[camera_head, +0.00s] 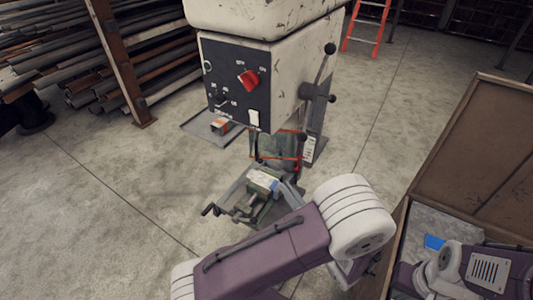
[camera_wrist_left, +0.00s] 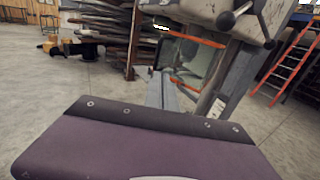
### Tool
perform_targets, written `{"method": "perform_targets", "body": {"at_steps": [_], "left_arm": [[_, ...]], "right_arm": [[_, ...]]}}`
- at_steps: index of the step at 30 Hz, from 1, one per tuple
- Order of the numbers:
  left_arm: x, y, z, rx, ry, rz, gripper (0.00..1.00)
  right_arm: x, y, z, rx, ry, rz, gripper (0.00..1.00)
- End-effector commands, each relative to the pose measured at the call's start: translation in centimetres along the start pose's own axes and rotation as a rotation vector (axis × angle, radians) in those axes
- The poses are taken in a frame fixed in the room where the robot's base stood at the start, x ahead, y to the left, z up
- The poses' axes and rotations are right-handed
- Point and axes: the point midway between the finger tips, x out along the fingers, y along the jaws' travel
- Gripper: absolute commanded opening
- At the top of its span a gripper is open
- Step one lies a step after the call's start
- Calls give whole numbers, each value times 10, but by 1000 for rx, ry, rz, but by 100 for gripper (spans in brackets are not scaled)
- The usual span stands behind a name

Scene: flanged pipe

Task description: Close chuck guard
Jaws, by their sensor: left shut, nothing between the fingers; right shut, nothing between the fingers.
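The chuck guard (camera_head: 278,147) is a clear shield with orange edging on the drill press, below its head and above the vise. It also shows in the left wrist view (camera_wrist_left: 197,62), with orange strips along its top and bottom. My left arm reaches in front of the press. My left gripper (camera_wrist_left: 164,82) shows as narrow grey fingers, shut and empty, pointing toward the guard's lower left edge. I cannot tell whether they touch it. In the head view my arm hides most of this gripper. My right forearm shows at lower right, but its gripper is not visible.
The drill press head (camera_head: 270,75) carries a red knob and a feed lever (camera_head: 318,92). A green vise (camera_head: 262,185) sits below the guard. A wooden crate (camera_head: 480,160) stands at right. Pipe racks (camera_head: 70,50) are at left and a red ladder (camera_head: 367,25) behind. Floor at left is clear.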

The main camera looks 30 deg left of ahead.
Motion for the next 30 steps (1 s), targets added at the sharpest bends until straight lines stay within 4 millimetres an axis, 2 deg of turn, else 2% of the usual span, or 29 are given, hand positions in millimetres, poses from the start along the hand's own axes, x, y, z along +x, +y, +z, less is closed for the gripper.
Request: {"method": "perform_targets", "body": {"at_steps": [5, 15, 21, 25, 30], "left_arm": [[19, 2, 2, 3, 0, 9, 0], [93, 3, 3, 1, 2, 12, 0], [126, 3, 2, 0, 3, 10, 0], [137, 2, 0, -1, 2, 7, 0], [141, 2, -2, -1, 2, 6, 0]], "right_arm": [[-7, 0, -1, 2, -1, 0, 0], [-34, -1, -3, 3, -2, -1, 0], [-49, -1, -5, 3, -2, -1, 0], [-52, -1, -5, 3, -2, -1, 0], [-53, -1, -5, 3, -2, -1, 0]]}}
